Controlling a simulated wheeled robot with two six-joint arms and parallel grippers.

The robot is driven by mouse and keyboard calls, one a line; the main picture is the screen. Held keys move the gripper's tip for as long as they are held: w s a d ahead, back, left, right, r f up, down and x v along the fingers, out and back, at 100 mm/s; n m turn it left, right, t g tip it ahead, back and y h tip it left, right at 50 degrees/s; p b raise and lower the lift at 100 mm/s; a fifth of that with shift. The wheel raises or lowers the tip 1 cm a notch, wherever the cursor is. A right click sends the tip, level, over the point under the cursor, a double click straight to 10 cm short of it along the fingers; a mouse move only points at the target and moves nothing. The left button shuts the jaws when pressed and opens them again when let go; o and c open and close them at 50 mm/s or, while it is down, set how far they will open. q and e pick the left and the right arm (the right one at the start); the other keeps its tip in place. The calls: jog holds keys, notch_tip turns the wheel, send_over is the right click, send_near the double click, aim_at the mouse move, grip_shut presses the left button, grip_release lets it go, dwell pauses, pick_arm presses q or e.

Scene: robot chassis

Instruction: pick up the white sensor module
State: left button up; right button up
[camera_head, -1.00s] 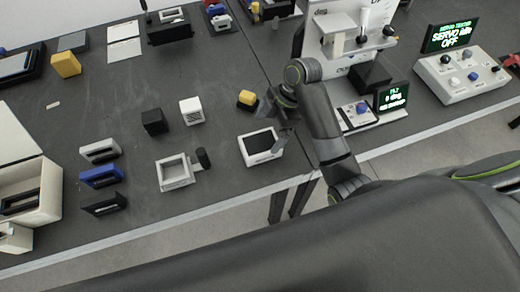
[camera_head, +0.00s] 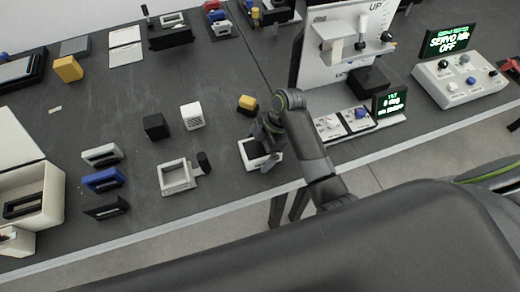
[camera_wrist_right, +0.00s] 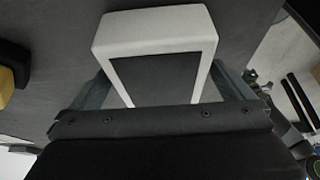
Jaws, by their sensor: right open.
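In the right wrist view this white-rimmed block (camera_wrist_right: 155,28) lies between the two open fingers of my right gripper (camera_wrist_right: 165,85). I cannot tell whether the fingers touch it. A small white cube with a slotted face (camera_head: 193,116) stands farther left, beside a black cube (camera_head: 156,126). I cannot tell from looks alone which white piece is the sensor module. My left gripper is not in view.
A yellow-and-black block (camera_head: 247,103) stands just behind my right gripper. A white open frame (camera_head: 176,177) with a black knob is to the left. A white test stand (camera_head: 345,45) and a control box (camera_head: 462,79) are to the right.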

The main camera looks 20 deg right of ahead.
aim_at(260, 147)
jog(key=shift+f, duration=0.25)
jog(key=shift+c, duration=0.4)
jog(key=c, duration=1.1)
jog(key=shift+r, duration=0.45)
notch_tip(260, 147, up, 6)
jog(key=shift+w+f, duration=0.1)
notch_tip(260, 147, up, 3)
jog(key=shift+p, duration=1)
jog(key=shift+r+p, duration=0.35)
jog(key=shift+a+r, duration=0.1)
